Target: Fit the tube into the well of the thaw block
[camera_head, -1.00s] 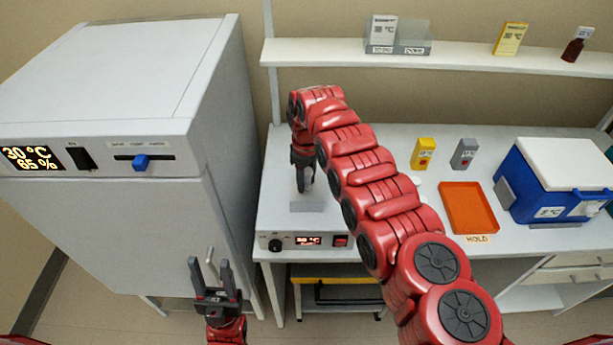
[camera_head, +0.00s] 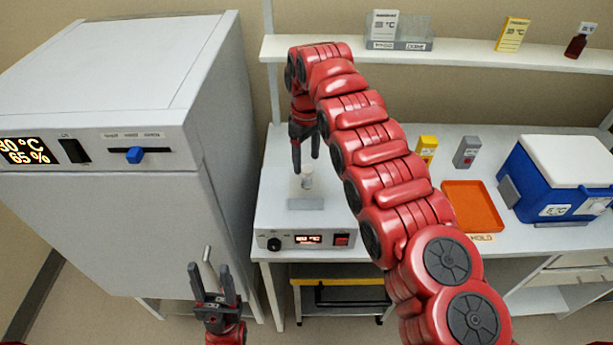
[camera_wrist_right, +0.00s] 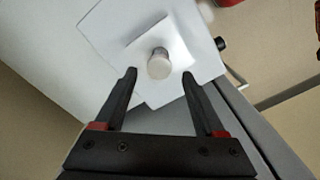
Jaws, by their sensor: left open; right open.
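The tube (camera_head: 307,178), with a pale cap, stands roughly upright at the thaw block (camera_head: 306,204) on the grey heater unit (camera_head: 275,230). In the right wrist view its round cap (camera_wrist_right: 158,66) shows over the middle of the block's pale square top (camera_wrist_right: 181,52). Its lower end and how deep it sits cannot be seen. My right gripper (camera_head: 306,165) is open just above the tube, fingertips to either side of the cap and apart from it in the wrist view. My left gripper (camera_head: 214,273) is open in front of the cabinet, away from the block.
A tall grey cabinet (camera_head: 105,225) stands at left; its pale rod handle (camera_head: 207,256) shows near my left fingers. On the bench are an orange tray (camera_head: 472,206), yellow and grey boxes (camera_head: 467,152) and a blue cooler (camera_head: 550,185). A shelf (camera_head: 470,57) runs behind.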

